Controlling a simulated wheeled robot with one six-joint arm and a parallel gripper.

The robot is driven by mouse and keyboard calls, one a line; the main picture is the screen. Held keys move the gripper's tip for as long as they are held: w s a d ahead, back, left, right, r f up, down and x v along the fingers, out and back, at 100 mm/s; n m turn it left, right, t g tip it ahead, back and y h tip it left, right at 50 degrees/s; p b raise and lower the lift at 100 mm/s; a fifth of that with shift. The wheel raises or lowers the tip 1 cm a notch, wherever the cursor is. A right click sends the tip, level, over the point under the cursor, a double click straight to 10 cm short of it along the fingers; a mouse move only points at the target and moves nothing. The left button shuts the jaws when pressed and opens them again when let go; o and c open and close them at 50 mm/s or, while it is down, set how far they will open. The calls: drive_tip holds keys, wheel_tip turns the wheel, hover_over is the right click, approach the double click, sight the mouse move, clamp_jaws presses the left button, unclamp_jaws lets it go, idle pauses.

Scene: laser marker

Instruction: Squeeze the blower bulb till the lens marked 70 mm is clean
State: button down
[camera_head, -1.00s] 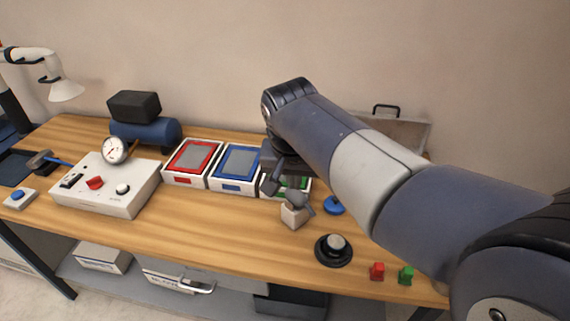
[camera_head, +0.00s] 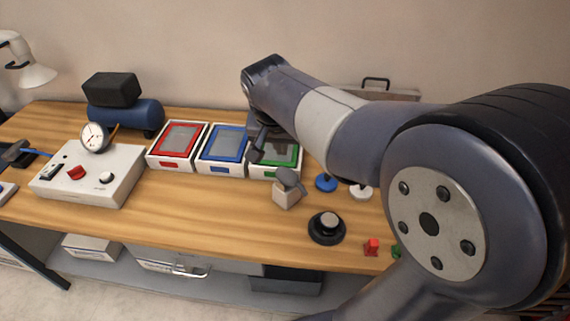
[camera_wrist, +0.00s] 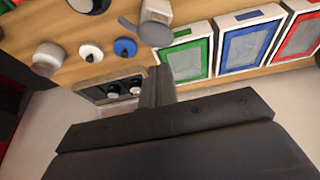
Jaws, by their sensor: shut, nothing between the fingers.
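My gripper (camera_head: 258,150) is shut and empty, hanging above the back of the bench by the green-framed tray; its closed fingers (camera_wrist: 158,75) show in the wrist view. A grey rounded piece (camera_head: 290,179), possibly the blower bulb, sits on a small white block (camera_head: 286,198); it also shows in the wrist view (camera_wrist: 154,34), apart from my fingers. A case (camera_wrist: 122,88) with dark round pieces inside, possibly lenses, lies beside my fingers in the wrist view. I cannot read a 70 mm mark anywhere.
Red (camera_head: 177,145), blue (camera_head: 223,149) and green (camera_head: 284,157) framed trays stand in a row. A blue disc (camera_head: 326,183), a white disc (camera_head: 361,192) and a black round base with a pale knob (camera_head: 327,228) are nearby. A white control box (camera_head: 88,175) stands left.

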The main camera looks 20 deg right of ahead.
sight(286, 174)
drive_tip(key=x, duration=0.8)
drive_tip(key=shift+s+f+p, duration=0.3)
drive_tip(key=shift+f+p, duration=0.05)
drive_tip(key=shift+f, duration=0.1)
drive_tip(key=shift+f+b, duration=1)
drive_tip(key=shift+b, duration=0.1)
drive_tip(key=shift+s, duration=0.1)
drive_tip(key=shift+r, duration=0.1)
